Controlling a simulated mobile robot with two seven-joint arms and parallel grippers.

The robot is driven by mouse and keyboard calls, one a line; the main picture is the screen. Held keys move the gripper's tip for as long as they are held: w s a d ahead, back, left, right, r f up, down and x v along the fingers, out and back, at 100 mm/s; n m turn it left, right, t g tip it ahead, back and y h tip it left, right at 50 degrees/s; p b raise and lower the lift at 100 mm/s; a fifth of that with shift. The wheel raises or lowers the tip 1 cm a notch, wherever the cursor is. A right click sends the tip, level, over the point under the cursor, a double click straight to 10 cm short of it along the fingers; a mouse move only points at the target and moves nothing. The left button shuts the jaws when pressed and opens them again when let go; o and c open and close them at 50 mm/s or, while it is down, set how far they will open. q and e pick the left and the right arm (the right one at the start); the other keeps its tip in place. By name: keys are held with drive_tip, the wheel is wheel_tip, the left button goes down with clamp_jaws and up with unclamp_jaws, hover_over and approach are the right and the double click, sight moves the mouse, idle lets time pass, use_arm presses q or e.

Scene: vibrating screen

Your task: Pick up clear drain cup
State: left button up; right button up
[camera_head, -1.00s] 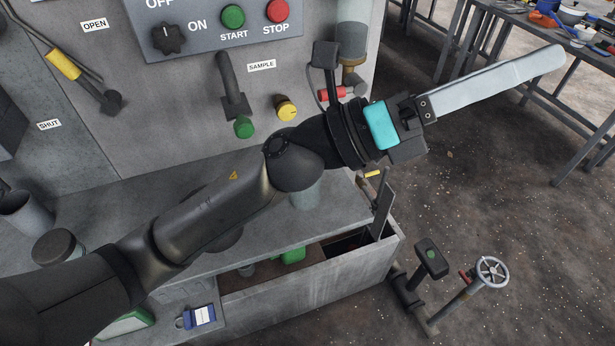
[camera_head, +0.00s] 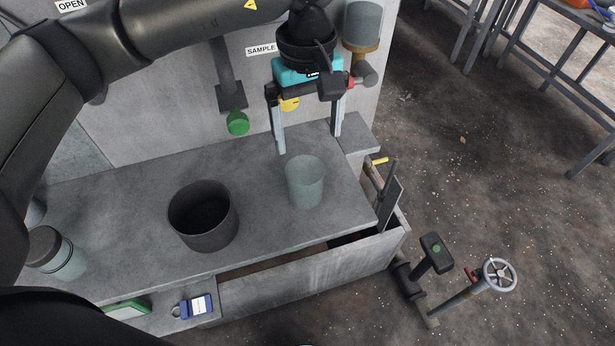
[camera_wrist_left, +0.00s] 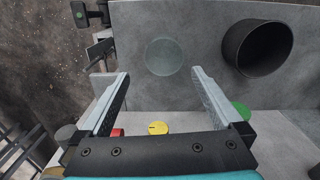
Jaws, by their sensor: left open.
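The clear drain cup (camera_head: 305,182) is a translucent grey-green cup standing upright on the grey bench, right of a dark pot. It also shows from above in the left wrist view (camera_wrist_left: 169,56), beyond the fingertips and roughly between their lines. My left gripper (camera_head: 309,143) is open and empty, pointing down just behind the cup and apart from it. Its two pale fingers also show in the left wrist view (camera_wrist_left: 158,75). My right gripper is not in view.
The dark open pot (camera_head: 203,215) stands left of the cup. A lidded clear jar (camera_head: 58,252) is at the bench's left end. A green knob (camera_head: 237,123) and lever are on the panel behind. An upright dark plate (camera_head: 390,195) is beyond the bench's right edge.

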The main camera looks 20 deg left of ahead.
sight(306, 168)
use_arm(q)
drive_tip(key=f, duration=0.9)
drive_tip(key=shift+a+f, duration=0.25)
drive_tip(key=shift+f, duration=0.15)
drive_tip(key=shift+s+f, duration=0.1)
drive_tip(key=shift+f, duration=2.55)
drive_tip(key=c, duration=1.1)
drive_tip(key=shift+r, duration=0.1)
wheel_tip(306, 168, up, 20)
drive_tip(key=s+a+f+m+b, duration=0.1)
drive_tip(key=f+m, duration=0.1)
drive_tip(key=f, duration=0.1)
drive_tip(key=s+a+f+m+b, duration=0.1)
drive_tip(key=s+a+f+m, duration=0.1)
drive_tip(key=f+m, duration=0.1)
drive_tip(key=s+a+f+m+b, duration=0.1)
drive_tip(key=s+f+m+b, duration=0.1)
drive_tip(key=f, duration=0.1)
drive_tip(key=shift+s+a+f+m, duration=0.15)
drive_tip(key=shift+f+m, duration=0.15)
drive_tip(key=shift+m, duration=0.1)
